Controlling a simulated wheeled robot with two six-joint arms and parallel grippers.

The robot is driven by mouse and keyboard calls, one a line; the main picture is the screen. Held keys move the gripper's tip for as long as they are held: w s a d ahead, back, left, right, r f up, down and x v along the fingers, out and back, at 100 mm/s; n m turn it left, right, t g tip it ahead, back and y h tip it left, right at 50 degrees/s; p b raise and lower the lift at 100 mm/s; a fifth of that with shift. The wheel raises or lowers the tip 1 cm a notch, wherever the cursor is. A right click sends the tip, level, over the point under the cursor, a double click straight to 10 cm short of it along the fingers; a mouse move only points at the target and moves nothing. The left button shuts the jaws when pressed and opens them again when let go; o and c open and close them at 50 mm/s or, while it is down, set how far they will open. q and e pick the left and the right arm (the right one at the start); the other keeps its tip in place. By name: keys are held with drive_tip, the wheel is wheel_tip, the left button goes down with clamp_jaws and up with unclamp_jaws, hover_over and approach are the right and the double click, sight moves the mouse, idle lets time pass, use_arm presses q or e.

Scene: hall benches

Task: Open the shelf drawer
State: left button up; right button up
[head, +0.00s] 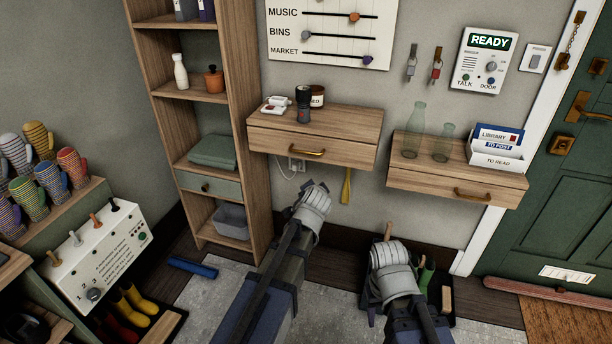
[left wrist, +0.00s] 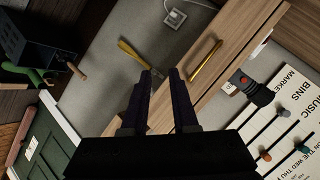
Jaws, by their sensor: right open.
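A wooden wall shelf (head: 262,122) has a closed drawer with a brass handle (head: 308,152); the handle also shows in the left wrist view (left wrist: 205,62). A second wall shelf (head: 400,180) to its right has a closed drawer with a brass handle (head: 472,195). The tall shelf unit (head: 244,150) holds a closed green drawer (head: 210,186) with a dark knob. My left gripper (head: 322,188) is below the first wall drawer. In the left wrist view its fingers (left wrist: 162,78) are apart and empty, short of the handle. My right gripper (head: 388,235) is open, below the second wall shelf.
Glass bottles (head: 413,130) and a letter box (head: 494,155) stand on the second. A yellow-handled item (head: 346,186) hangs below. A dark bin (head: 440,305) stands on the floor.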

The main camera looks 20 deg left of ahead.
sight(305, 153)
use_arm(q)
drive_tip(key=w+a+f+m+t+h+b, duration=0.1)
drive_tip(key=w+a+m+t+h+b, duration=0.2)
drive_tip(key=w+a+m+t+b, duration=0.5)
drive_tip(key=w+m+t+b, duration=0.1)
drive_tip(key=w+m+b, duration=0.1)
drive_tip(key=b, duration=0.3)
drive_tip(key=shift+w+h+b, duration=0.35)
drive_tip(key=shift+w+h, duration=0.05)
drive_tip(key=shift+w, duration=0.1)
use_arm(e)
wheel_tip(305, 153, down, 17)
drive_tip(key=shift+r, duration=0.2)
use_arm(q)
drive_tip(key=w, duration=0.2)
drive_tip(key=w+r+p, duration=0.1)
drive_tip(key=w, duration=0.4)
drive_tip(key=shift+w+d+r, duration=0.2)
drive_tip(key=shift+w+r, duration=0.05)
drive_tip(key=shift+w, duration=0.1)
use_arm(e)
drive_tip(key=shift+r, duration=0.75)
